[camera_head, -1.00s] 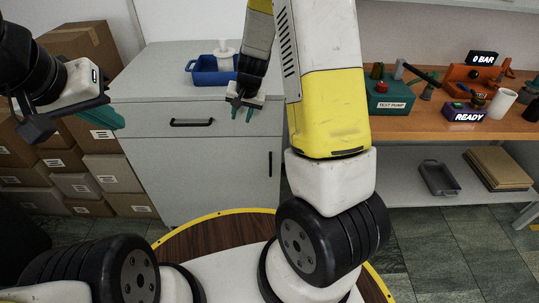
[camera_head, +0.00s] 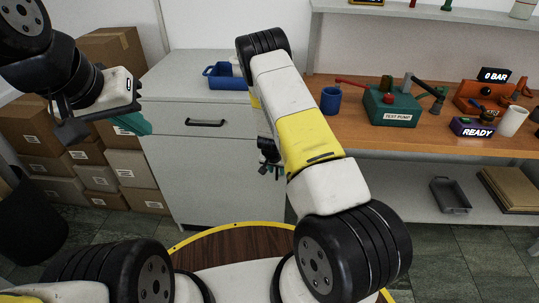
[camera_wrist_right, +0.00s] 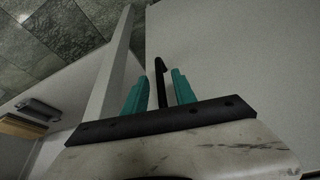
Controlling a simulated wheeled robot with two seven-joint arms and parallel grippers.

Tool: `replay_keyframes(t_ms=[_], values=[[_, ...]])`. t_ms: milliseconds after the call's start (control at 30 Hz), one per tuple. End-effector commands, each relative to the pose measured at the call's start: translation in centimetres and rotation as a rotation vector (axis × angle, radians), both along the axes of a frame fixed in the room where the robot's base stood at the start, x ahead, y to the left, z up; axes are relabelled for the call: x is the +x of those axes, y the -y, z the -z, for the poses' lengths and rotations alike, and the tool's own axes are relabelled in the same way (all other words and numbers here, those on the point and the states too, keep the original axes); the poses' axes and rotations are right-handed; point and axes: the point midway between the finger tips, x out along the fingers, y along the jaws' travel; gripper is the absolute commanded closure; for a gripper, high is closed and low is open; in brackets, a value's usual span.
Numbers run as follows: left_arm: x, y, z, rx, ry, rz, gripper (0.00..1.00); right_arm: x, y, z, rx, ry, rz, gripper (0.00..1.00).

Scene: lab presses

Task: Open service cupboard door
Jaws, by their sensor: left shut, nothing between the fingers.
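The grey service cupboard (camera_head: 212,116) stands left of centre in the head view. Its door (camera_head: 215,180), below a drawer, looks shut. The door's black vertical handle (camera_wrist_right: 161,78) shows in the right wrist view; in the head view my right arm and gripper hide it. My right gripper (camera_head: 270,168) is at the door's right side. Its two teal fingers are open and straddle the handle, with a gap on both sides. My left gripper (camera_head: 136,124) is shut and empty, in the air left of the cupboard.
A blue bin (camera_head: 222,77) sits on the cupboard top, and the drawer has a black handle (camera_head: 206,123). Stacked boxes (camera_head: 103,160) stand to the left. A wooden bench (camera_head: 350,135) with a green test pump (camera_head: 392,106) stands to the right, with a shelf below.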

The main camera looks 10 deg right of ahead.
Motion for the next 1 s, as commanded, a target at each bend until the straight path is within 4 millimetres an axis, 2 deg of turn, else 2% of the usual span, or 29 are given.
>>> replay_keyframes(t_ms=[33, 200, 467, 633, 667, 1000], values=[[0.0, 0.0, 0.0, 0.0, 0.0, 0.0, 1.0, 0.2, 0.1, 0.7, -0.001, 0.0, 0.0, 0.67], [0.0, 0.0, 0.0, 0.0, 0.0, 0.0, 1.0, 0.7, 0.4, 1.8, 0.0, 0.0, 0.001, 0.67], [0.0, 0.0, 0.0, 0.0, 0.0, 0.0, 1.0, 0.8, 0.4, 2.0, 0.0, 0.0, 0.001, 0.67], [0.0, 0.0, 0.0, 0.0, 0.0, 0.0, 1.0, 0.7, 0.4, 2.0, 0.0, 0.0, 0.001, 0.97], [0.0, 0.0, 0.0, 0.0, 0.0, 0.0, 1.0, 0.7, 0.4, 1.9, 0.0, 0.0, 0.001, 1.0], [0.0, 0.0, 0.0, 0.0, 0.0, 0.0, 1.0, 0.7, 0.4, 1.9, 0.0, -0.001, 0.0, 1.0]])
